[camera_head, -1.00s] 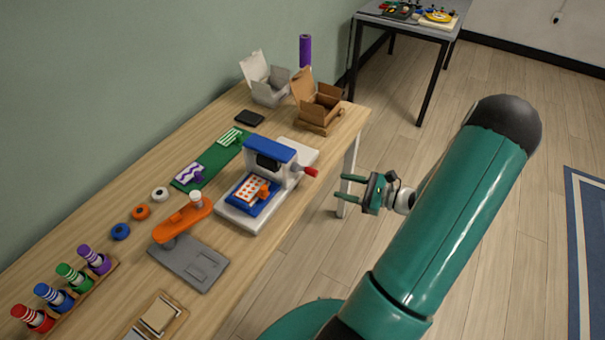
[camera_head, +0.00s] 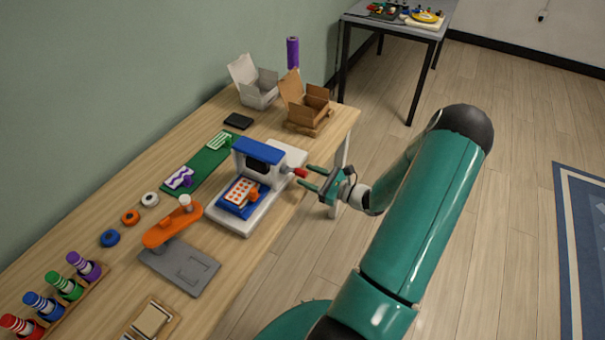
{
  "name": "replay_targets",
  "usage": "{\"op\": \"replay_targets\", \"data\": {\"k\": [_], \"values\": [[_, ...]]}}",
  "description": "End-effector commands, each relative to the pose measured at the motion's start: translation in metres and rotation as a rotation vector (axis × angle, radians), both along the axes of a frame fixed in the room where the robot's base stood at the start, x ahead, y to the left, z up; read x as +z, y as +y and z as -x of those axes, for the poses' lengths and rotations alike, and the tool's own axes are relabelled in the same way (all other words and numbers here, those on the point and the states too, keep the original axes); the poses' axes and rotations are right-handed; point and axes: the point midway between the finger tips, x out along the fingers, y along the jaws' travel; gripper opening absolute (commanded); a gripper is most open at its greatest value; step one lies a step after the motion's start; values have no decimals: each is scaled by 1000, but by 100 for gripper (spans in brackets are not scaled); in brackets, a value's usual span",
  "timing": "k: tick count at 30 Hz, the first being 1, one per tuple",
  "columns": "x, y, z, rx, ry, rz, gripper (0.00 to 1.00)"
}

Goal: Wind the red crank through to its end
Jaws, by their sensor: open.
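The red crank (camera_head: 300,172) sticks out from the right side of a white and blue press machine (camera_head: 258,152) on the wooden table. My gripper (camera_head: 311,178) is open, its two green fingers pointing left at the crank. The fingertips are right at the crank's red handle. I cannot tell whether the handle lies between the fingers or whether they touch it. A blue tray with a white, orange-patterned card (camera_head: 241,190) sits on the machine's base.
An orange-armed stapler-like tool (camera_head: 172,226) stands left of the machine on the wooden table (camera_head: 125,208). An open white box (camera_head: 257,92) and an open brown box (camera_head: 307,108) stand behind. A grey table (camera_head: 395,28) is farther back.

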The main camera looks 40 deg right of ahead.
Motion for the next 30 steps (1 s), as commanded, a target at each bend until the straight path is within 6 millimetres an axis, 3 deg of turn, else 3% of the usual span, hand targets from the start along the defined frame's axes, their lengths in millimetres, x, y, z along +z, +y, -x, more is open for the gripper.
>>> {"op": "replay_targets", "data": {"k": [6,15,22,30], "values": [[0,9,-23,2,1,-1,45],[0,9,-26,1,0,-1,45],[0,9,-25,1,0,-1,2],[1,8,-26,0,-4,6,0]]}}
